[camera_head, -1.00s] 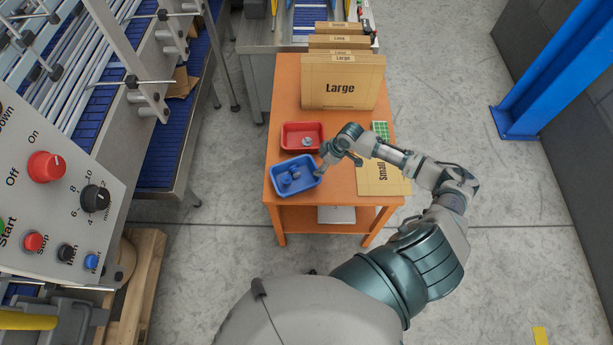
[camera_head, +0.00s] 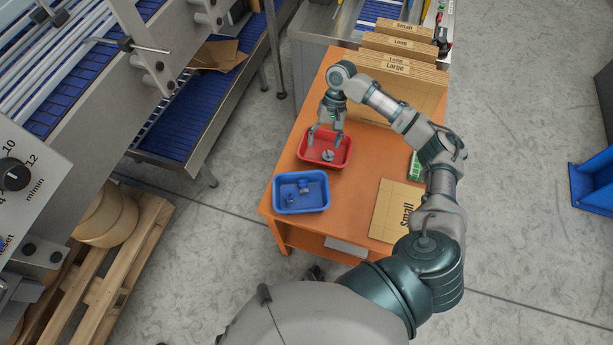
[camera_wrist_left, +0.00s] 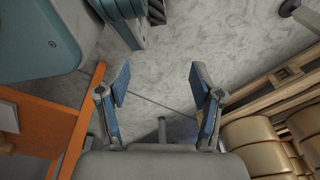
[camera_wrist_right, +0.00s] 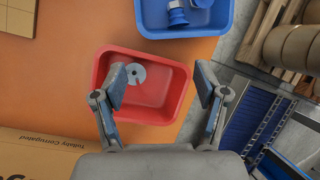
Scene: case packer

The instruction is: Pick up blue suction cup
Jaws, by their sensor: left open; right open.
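Blue suction cups (camera_head: 291,194) lie in the blue tray (camera_head: 325,206) on the orange table. They also show in the right wrist view (camera_wrist_right: 178,14), at the top, in the blue tray (camera_wrist_right: 150,27). My right gripper (camera_head: 326,138) is open and empty over the red tray (camera_head: 346,164), which lies behind the blue tray. A grey disc-like part (camera_wrist_right: 135,74) lies in the red tray, close to one finger of my right gripper (camera_wrist_right: 161,82) in the right wrist view. My left gripper (camera_wrist_left: 160,85) is open and empty above the floor beside the table; the head view does not show it.
The orange table (camera_head: 348,206) also bears a flat "Small" carton (camera_head: 397,208) at the right and upright cartons (camera_head: 410,88) behind the red tray. A conveyor machine (camera_head: 110,70) and a wooden pallet (camera_head: 130,240) stand at the left.

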